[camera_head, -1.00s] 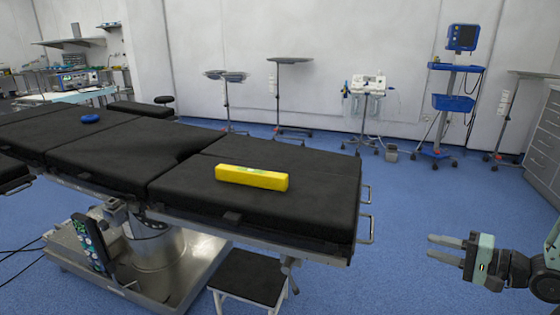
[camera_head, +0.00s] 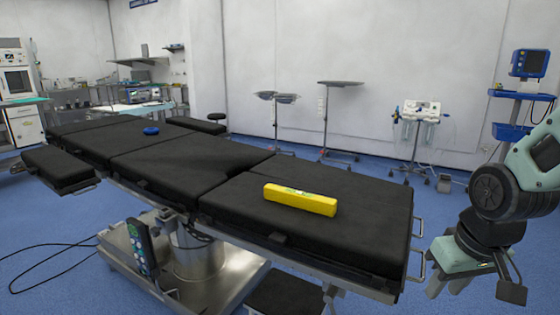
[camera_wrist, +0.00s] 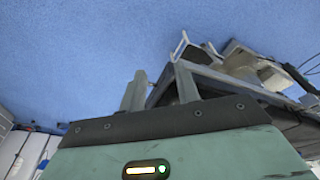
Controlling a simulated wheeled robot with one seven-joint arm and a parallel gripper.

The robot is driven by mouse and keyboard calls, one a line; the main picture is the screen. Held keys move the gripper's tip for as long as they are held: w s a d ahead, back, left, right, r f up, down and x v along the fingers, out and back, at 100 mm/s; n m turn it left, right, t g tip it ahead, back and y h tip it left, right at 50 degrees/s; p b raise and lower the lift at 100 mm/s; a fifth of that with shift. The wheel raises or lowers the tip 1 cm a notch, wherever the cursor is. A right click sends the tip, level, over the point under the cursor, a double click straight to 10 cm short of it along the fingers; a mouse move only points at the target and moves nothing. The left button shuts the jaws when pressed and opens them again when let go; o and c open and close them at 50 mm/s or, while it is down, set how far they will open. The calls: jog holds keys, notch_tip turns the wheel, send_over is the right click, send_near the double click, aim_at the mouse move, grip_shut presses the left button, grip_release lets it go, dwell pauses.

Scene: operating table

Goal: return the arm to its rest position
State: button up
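My gripper (camera_head: 448,288) is at the lower right of the head view, beside the right end of the operating table (camera_head: 345,248). My arm is bent there and the gripper points down. In the wrist view my gripper (camera_wrist: 158,86) shows two fingers apart with nothing between them. The blue floor lies beyond the fingers, and part of the table's edge and frame shows at the right.
A yellow box (camera_head: 300,199) lies on the black table padding, and a blue round object (camera_head: 151,131) lies farther back on it. Stands (camera_head: 340,120), a medical cart (camera_head: 415,140) and a blue monitor cart (camera_head: 518,110) stand near the wall.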

jog(key=s+a+r+n+g, duration=0.1)
jog(key=s+a+n, duration=0.3)
jog(key=s+a, duration=0.4)
jog(key=s+a+r+n+g, duration=0.15)
jog(key=s+a+n, duration=0.3)
jog(key=a, duration=0.45)
notch_tip(320, 180, up, 19)
jog(key=m+p, duration=0.1)
jog(key=p, duration=1.9)
jog(key=shift+a, duration=0.1)
